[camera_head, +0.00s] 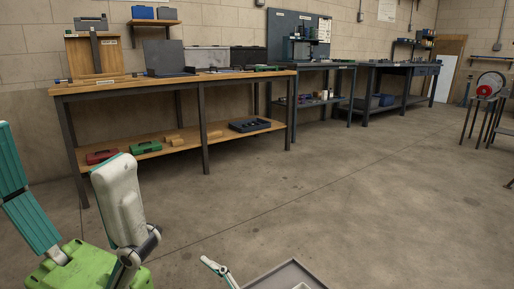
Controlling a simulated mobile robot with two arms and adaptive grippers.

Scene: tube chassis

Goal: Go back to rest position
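No gripper fingers can be made out in the head view. Pale and teal arm links of mine stand at the lower left, folded steeply, with a dark joint low down. A small pale and teal part shows at the bottom middle; I cannot tell what it belongs to. The task names no object.
A wooden workbench (180,84) with a lower shelf stands at the left back wall. A dark-topped bench (330,65) and another dark bench (400,65) continue rightward. A grey tray (288,269) edges in at the bottom. The concrete floor (370,190) is clear.

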